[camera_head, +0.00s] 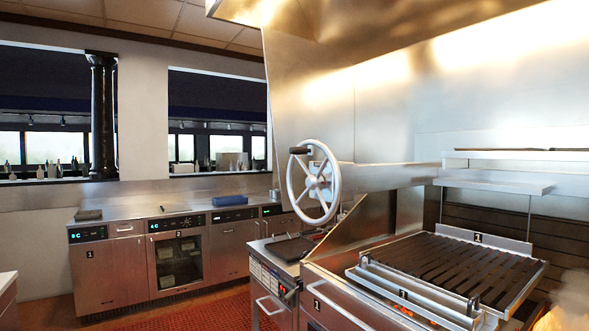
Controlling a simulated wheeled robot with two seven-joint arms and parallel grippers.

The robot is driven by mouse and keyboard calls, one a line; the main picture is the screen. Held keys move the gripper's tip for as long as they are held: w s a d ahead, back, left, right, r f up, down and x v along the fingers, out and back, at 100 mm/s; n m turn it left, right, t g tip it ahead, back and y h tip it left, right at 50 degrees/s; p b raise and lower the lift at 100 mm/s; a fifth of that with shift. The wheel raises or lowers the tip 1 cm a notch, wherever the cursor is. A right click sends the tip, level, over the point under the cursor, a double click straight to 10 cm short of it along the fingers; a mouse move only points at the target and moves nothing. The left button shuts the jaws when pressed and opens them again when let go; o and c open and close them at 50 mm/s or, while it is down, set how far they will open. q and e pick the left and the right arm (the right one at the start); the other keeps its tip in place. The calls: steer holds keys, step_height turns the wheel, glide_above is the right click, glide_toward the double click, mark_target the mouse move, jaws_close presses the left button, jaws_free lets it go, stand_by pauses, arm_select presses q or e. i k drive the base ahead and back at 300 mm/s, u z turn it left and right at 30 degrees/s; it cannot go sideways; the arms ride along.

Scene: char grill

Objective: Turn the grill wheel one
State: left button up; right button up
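The grill wheel (334,187) is a silver spoked hand wheel with a dark handle knob (300,150) at its upper left. It stands upright on the left end of a steel housing (385,176) above the grill. The grill grate (455,266) has dark bars and lies at the lower right. A plate marked "1" (480,240) stands at its back edge, and another "1" label (317,305) is on the front panel. Neither of my grippers is in view, and nothing touches the wheel.
Steel counters with cabinets (110,270) and a blue tray (230,200) run along the back left. Steel shelves (495,182) hang behind the grate. A red mat (200,312) covers clear floor at the lower left. Smoke and a glow show at the lower right corner.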

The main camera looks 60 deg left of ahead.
mark_target(315, 182)
steer(key=u, duration=1.4)
steer(key=k, duration=0.6)
steer(key=u, duration=0.25)
steer(key=i, duration=1.4)
steer(key=z, duration=0.8)
